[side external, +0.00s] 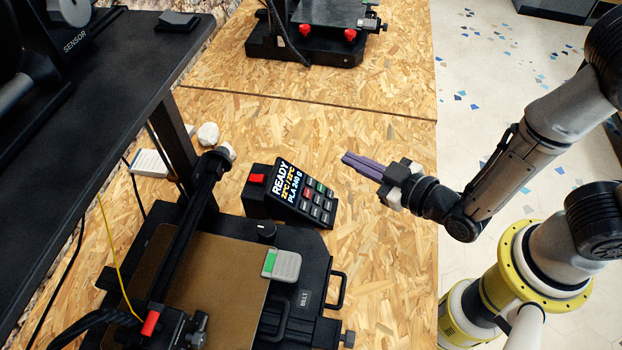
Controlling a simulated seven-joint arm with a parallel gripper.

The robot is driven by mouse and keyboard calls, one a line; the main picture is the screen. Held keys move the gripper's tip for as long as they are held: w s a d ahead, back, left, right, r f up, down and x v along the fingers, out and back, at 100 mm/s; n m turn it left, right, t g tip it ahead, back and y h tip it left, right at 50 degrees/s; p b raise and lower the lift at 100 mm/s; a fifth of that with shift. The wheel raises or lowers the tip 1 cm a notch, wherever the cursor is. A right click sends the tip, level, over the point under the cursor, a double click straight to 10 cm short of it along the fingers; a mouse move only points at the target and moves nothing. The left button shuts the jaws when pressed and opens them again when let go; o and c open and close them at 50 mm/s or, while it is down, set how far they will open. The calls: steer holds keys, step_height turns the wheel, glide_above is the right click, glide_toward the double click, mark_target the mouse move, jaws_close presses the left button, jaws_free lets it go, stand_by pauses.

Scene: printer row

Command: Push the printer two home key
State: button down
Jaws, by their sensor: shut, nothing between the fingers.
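A black control box (262,200) with a tilted screen and keypad sits on the wooden bench beside the near printer (200,260). Its screen (285,180) reads "READY", with temperatures and "PLA 240 g". Its keypad (318,203) has several small keys, some red and green, most dark. The key labels are too small to read, so I cannot tell which is the home key. No printer number is legible. My gripper (345,158), with purple fingers, is shut and empty. It is to the right of the control box and apart from it, pointing left.
A second printer (310,35) stands at the back of the bench. A dark shelf (110,85) with a post rises at the left. A red button (257,178) tops the control box. A grey block with green (283,265) lies on the near printer. Bench to the right is clear.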

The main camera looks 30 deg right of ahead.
mark_target(310, 181)
steer(key=shift+w+a+f, duration=0.65)
steer(key=shift+f, duration=0.5)
steer(key=shift+w+a+f, duration=0.6)
steer(key=shift+f, duration=0.5)
steer(key=shift+w+a+f, duration=0.65)
steer(key=shift+f, duration=0.5)
steer(key=shift+f, duration=0.15)
steer(key=shift+w+a+f, duration=0.15)
steer(key=shift+f, duration=0.05)
